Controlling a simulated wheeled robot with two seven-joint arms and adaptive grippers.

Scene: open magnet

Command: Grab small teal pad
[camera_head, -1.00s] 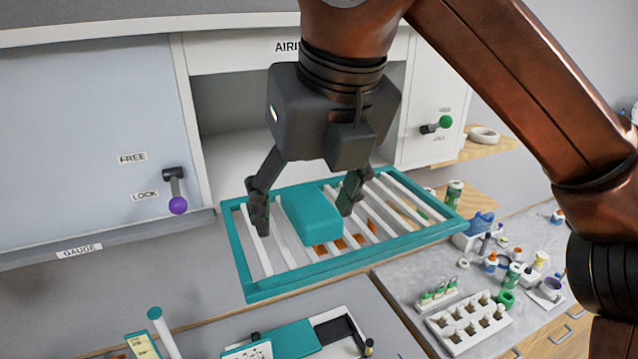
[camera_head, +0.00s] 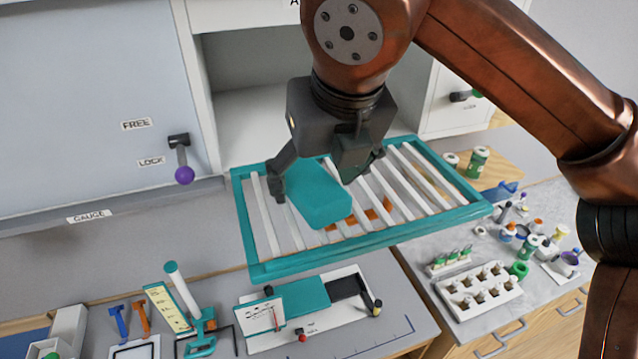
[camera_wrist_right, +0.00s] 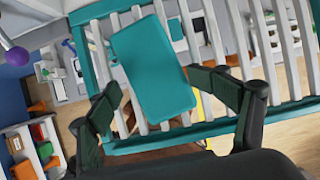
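The small teal pad (camera_head: 318,194) lies on the white slats of the teal-framed rack (camera_head: 262,268) in the head view. My right gripper (camera_head: 318,188) is above the rack, with its fingers spread. The left finger is beside the pad's left side and the other is partly hidden by the gripper body. In the right wrist view the pad (camera_wrist_right: 152,72) lies just beyond the open fingertips of my right gripper (camera_wrist_right: 160,88), with nothing between the fingers. My left gripper is in neither view.
A purple-knobbed lever (camera_head: 183,174) is on the cabinet front at left. A grey counter below holds a teal and white device (camera_head: 305,297). At right, a white holder (camera_head: 478,292) stands among several small bottles. An open cabinet bay (camera_head: 250,120) is behind the rack.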

